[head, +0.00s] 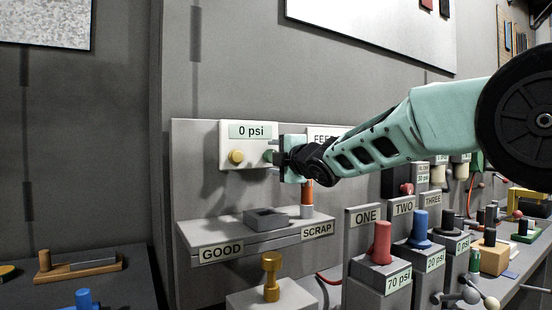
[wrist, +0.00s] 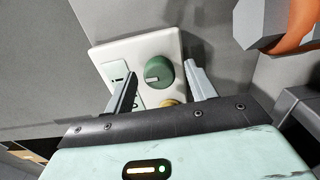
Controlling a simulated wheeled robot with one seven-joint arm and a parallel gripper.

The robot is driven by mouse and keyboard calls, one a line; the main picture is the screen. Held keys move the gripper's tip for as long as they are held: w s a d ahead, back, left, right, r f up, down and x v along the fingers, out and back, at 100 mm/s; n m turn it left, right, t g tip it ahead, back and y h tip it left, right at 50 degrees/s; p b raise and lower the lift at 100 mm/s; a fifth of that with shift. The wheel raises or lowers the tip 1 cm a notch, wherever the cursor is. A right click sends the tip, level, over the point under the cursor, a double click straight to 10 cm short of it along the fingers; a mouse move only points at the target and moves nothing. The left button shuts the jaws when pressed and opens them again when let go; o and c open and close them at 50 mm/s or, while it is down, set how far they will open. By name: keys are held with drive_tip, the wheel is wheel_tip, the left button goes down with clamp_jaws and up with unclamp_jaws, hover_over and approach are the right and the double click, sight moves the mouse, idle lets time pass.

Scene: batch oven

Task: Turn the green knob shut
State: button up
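The green knob (wrist: 159,72) is round, with a pale pointer mark on its face. It sits on a white panel (wrist: 108,52) on the wall. In the head view the green knob (head: 268,157) is mostly hidden by my gripper (head: 272,156). In the wrist view my gripper (wrist: 162,76) is open, with one finger on each side of the knob and gaps to both. I cannot tell whether the fingertips reach past the knob's face. A yellow knob (head: 236,156) is on the same panel, under a "0 psi" label (head: 251,131).
The orange cylinder and grey parts stand close beside my gripper at the right of the wrist view. Red and blue knobs stand on pedestals lower right.

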drive_tip(key=b+v, duration=0.5)
drive_tip(key=v, duration=1.2)
drive_tip(key=shift+b, duration=0.3)
drive_tip(key=shift+s+d, duration=0.15)
drive_tip(key=s+d+f+m+g+h+p, duration=0.1)
drive_tip(key=s+f+m+g+h+p, duration=0.3)
drive_tip(key=s+f, duration=0.45)
drive_tip(key=s+d+f+m+g+h+p, duration=0.15)
drive_tip(key=s+f+m+g, duration=0.4)
drive_tip(key=f, duration=0.55)
drive_tip(key=s+d+f+m+g+h+p, duration=0.1)
drive_tip(key=s+d+f+m, duration=0.1)
drive_tip(key=s, duration=0.5)
drive_tip(key=s+d+f+m+g+h+p, duration=0.1)
drive_tip(key=s+d+f+m+g, duration=0.1)
drive_tip(key=s, duration=0.5)
drive_tip(key=s+d+f+m+g+h+p, duration=0.1)
drive_tip(key=s+d+f+m+g+h, duration=0.1)
drive_tip(key=s+f+m, duration=0.2)
drive_tip(key=s, duration=0.3)
drive_tip(key=shift+d+f, duration=0.3)
drive_tip(key=shift+f, duration=0.1)
drive_tip(key=shift+g, duration=0.25)
